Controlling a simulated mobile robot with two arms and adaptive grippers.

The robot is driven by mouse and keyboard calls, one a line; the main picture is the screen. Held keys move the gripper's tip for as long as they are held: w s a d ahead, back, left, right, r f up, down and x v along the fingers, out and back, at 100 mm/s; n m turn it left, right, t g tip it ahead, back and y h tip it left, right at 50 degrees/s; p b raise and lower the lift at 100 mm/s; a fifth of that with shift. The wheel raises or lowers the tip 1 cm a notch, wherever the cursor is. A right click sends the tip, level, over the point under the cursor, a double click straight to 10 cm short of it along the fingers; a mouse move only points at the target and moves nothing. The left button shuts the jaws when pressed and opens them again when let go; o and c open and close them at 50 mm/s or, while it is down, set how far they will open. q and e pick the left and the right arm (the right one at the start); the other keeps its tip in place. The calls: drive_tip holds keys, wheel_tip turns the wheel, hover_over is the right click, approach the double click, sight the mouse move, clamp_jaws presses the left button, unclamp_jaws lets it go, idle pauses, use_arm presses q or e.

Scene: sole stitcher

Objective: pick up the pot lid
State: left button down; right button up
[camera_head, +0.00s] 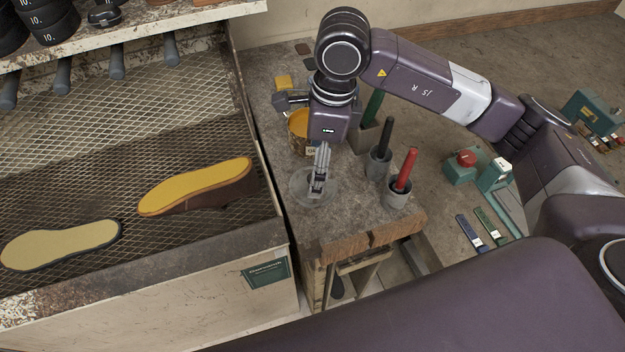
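The pot lid (298,190) is a round, greyish, see-through disc. It is at the front part of the stone-topped bench, left of the two grey cups. My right gripper (318,190) points down over the middle of the lid. Its fingers look close together and cover the lid's centre, so any knob is hidden. I cannot tell whether the fingers grip it or whether the lid is lifted off the bench. A pot with yellow content (298,128) stands behind, partly hidden by my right wrist. My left gripper is not in view.
Grey cups hold a black-handled tool (386,135) and a red-handled tool (406,168) close to the lid's right. A mesh-floored tray (130,262) with a yellow-soled shoe (200,188) and a loose sole (60,244) borders the bench on the left. The bench's front edge (372,239) is near.

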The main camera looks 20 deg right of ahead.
drive_tip(key=f, duration=0.1)
drive_tip(key=f+p, duration=0.1)
drive_tip(key=f, duration=0.1)
drive_tip(key=f+p, duration=0.1)
drive_tip(key=shift+w+a+f, duration=0.15)
drive_tip(key=shift+a+f, duration=0.1)
drive_tip(key=shift+a, duration=0.05)
drive_tip(key=shift+w+f, duration=0.1)
drive_tip(key=shift+f, duration=0.2)
drive_tip(key=shift+c, duration=0.4)
